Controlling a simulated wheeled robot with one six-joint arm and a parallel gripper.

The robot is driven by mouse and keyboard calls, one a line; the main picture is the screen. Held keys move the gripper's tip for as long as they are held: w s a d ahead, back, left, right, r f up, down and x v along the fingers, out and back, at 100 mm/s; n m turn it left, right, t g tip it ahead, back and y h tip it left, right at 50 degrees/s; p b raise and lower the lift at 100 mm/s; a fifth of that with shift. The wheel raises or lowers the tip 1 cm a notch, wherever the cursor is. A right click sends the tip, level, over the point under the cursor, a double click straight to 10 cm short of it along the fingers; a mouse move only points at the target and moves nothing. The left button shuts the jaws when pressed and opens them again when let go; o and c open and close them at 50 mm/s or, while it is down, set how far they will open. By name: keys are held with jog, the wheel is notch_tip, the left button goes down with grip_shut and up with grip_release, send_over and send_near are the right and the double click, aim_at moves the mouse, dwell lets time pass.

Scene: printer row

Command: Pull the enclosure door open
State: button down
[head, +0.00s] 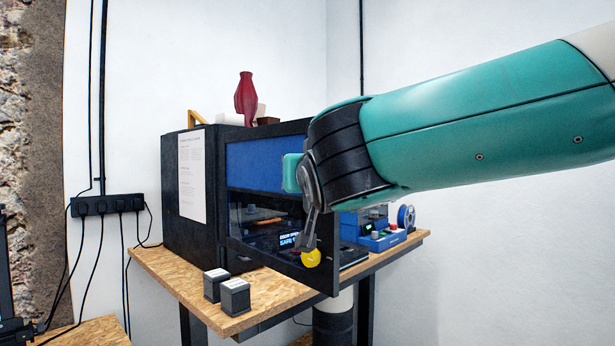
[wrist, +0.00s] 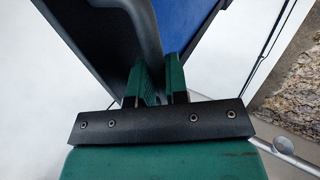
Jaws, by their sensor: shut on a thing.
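The enclosure (head: 190,232) is a large black box on a chipboard table. Its door (head: 262,160) has a black frame, a blue upper panel and a dark window. The door stands partly open, its right edge swung out past the table's front edge. In the wrist view, the dark curved door handle (wrist: 147,32) runs down to my gripper (wrist: 163,80). The green fingers are shut on the handle; their exact contact is partly hidden. In the head view my arm covers the door's upper right, and the grip cannot be made out clearly.
Two small dark blocks (head: 235,297) stand on the table (head: 190,292) front left. A yellow disc (head: 311,257) shows low by the door's right edge. A blue device (head: 377,236) and a spool (head: 406,217) stand at right. A red vase (head: 246,98) stands on top of the enclosure.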

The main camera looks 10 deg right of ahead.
jog(key=shift+a, duration=0.1)
jog(key=c, duration=1.1)
grip_release()
jog(key=shift+c, duration=0.2)
jog(key=s+b, duration=0.5)
jog(key=s, duration=1.2)
jog(key=shift+s+d, duration=0.15)
jog(key=shift+d, duration=0.3)
jog(key=shift+f, duration=0.1)
